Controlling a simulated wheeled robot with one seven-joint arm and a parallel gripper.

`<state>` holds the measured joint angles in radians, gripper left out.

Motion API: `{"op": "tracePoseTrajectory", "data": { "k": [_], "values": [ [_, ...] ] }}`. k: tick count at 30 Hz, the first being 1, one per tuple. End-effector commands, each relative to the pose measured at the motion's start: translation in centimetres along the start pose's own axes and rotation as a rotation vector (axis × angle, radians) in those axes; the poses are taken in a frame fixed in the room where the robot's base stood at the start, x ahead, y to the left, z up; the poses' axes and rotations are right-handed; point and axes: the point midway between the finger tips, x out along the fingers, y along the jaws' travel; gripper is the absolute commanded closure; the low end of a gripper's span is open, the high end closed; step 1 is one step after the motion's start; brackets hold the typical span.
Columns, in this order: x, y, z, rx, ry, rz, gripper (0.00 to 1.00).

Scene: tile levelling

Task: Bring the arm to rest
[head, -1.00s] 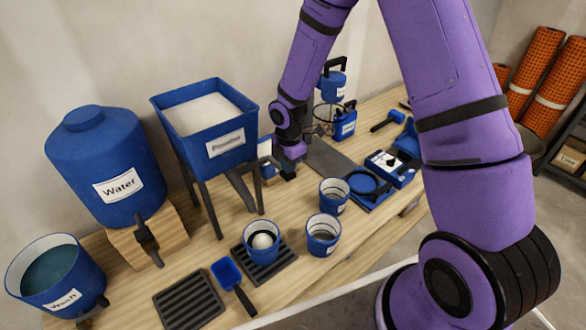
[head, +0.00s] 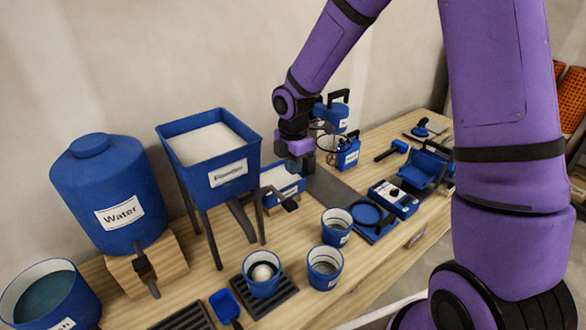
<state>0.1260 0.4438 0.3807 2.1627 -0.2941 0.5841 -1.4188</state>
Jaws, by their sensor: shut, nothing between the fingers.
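My purple arm reaches in from the upper right over the wooden bench. My gripper (head: 302,168) points down above the back of the bench, to the right of the powder hopper. It is shut and holds nothing. Its fingertips are small and dark against the things behind them. I cannot tell the exact gap between the fingertips and the bench.
The powder hopper (head: 210,150), water tank (head: 110,190) and wash bucket (head: 48,290) stand left. Blue cups (head: 336,227) (head: 324,268) (head: 262,273) stand in front. A blue jug (head: 347,152) and mixer (head: 333,112) stand behind right. Tools (head: 394,199) lie right.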

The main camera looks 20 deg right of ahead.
Motion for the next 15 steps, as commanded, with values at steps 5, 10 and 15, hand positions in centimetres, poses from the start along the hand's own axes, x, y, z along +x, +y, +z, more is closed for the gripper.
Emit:
{"op": "tracePoseTrajectory", "data": {
  "k": [5,10,15],
  "values": [
    [0.0,0.0,0.0,0.0,0.0,0.0,1.0],
    [-0.2,-0.1,0.0,0.007,-0.003,0.002,1.0],
    [-2.9,-1.0,0.6,0.109,-0.032,0.026,1.0]
  ]
}}
